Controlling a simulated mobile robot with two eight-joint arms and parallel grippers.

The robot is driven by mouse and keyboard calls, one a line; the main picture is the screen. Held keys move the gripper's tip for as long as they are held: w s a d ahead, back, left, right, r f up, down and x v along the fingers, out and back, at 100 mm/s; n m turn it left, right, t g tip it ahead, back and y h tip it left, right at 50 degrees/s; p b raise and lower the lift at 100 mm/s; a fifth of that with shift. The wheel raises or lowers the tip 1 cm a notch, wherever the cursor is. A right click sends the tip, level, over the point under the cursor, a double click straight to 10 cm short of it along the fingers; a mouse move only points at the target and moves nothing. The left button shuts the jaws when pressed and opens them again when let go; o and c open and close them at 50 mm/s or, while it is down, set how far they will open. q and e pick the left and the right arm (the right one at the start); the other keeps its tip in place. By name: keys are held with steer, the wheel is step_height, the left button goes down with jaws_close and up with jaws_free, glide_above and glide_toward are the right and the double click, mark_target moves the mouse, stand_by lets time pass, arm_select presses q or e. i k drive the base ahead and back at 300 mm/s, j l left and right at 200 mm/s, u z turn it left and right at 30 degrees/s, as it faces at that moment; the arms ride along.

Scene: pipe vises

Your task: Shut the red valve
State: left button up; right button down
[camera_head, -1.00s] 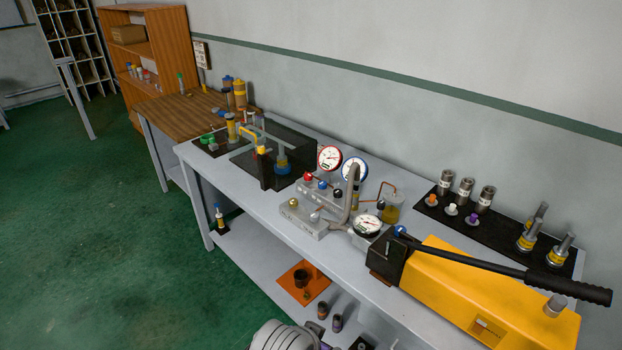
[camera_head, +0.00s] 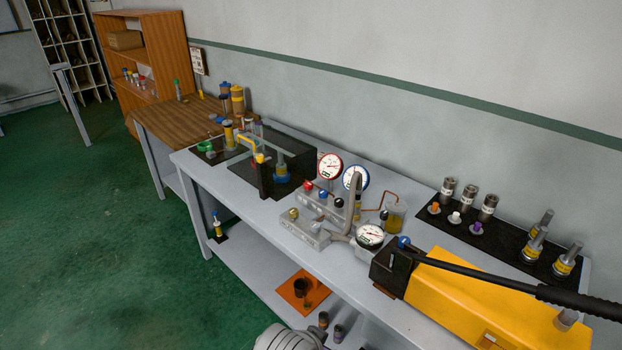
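The red valve is a small red knob (camera_head: 308,186) on the grey manifold block (camera_head: 324,205), in the middle of the workbench. It stands below the red-rimmed gauge (camera_head: 330,166). A blue knob and a black knob sit on the same block to its right. Whether the valve is open or shut cannot be told at this size. A rounded grey part of my own body shows at the bottom edge, well below and apart from the valve. Neither gripper's fingers are in view.
The grey workbench (camera_head: 232,186) runs diagonally along the wall. A blue-rimmed gauge (camera_head: 356,177) and a curved hose (camera_head: 353,205) stand right of the valve. A yellow pump (camera_head: 480,300) with a long black handle fills the right. Green floor (camera_head: 90,240) is clear at left.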

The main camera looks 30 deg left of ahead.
mark_target(308, 185)
steer(key=i+j+z, duration=0.15)
steer(key=j, duration=0.3)
steer(key=i+j+z, duration=0.15)
steer(key=j, duration=0.3)
steer(key=i+j+z, duration=0.1)
steer(key=j, duration=0.4)
steer(key=i+j+z, duration=0.15)
steer(key=j, duration=0.35)
steer(key=i+j+z, duration=0.15)
steer(key=j, duration=0.4)
steer(key=i+j+z, duration=0.15)
steer(key=j, duration=0.35)
